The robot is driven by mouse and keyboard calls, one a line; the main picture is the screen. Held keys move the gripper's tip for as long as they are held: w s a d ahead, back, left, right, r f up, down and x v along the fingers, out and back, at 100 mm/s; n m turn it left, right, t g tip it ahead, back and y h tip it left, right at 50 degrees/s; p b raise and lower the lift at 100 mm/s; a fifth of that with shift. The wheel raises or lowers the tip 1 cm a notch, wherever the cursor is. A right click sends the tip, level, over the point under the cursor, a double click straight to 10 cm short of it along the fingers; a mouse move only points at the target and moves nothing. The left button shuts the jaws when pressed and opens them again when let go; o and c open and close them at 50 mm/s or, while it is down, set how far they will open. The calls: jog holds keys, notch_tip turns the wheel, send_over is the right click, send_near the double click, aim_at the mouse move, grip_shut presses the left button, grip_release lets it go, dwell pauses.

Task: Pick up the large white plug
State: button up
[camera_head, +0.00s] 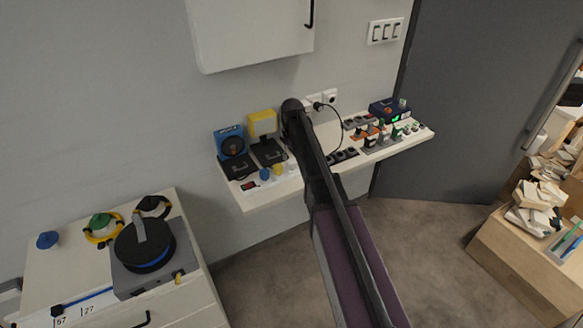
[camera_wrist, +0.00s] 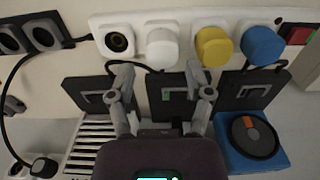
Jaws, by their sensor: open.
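The large white plug (camera_wrist: 162,47) sits in a white socket strip (camera_wrist: 185,19) in the wrist view, left of a yellow plug (camera_wrist: 213,46) and a blue plug (camera_wrist: 262,46). Left of it is a white round socket (camera_wrist: 117,42) with a dark centre. My gripper (camera_wrist: 164,84) is open and empty, its two fingers below the white plug in the picture and apart from it. In the head view my arm hides the gripper and much of the strip; the blue plug (camera_head: 264,174) and yellow plug (camera_head: 277,170) show beside it.
Black plates (camera_wrist: 178,100) lie under the fingers, with a blue box (camera_wrist: 250,146) at right. A dark socket block (camera_wrist: 45,35) with a black cable is at left. The wall shelf (camera_head: 240,199) is crowded; a cabinet (camera_head: 255,35) hangs above it.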

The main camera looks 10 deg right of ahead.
aim_at(291, 161)
jog(key=shift+a+f+b, duration=0.15)
jog(key=shift+f+b, duration=1.65)
jog(key=shift+f, duration=0.25)
grip_shut()
jog(key=shift+w+r, duration=0.1)
jog(key=shift+r, duration=0.1)
notch_tip(291, 161, up, 4)
jog(key=p, duration=0.4)
jog(key=shift+f, duration=0.2)
jog(key=s+d+r+p, duration=0.1)
jog(key=s+d, duration=0.1)
jog(key=s, duration=1.4)
jog(key=shift+a, duration=0.2)
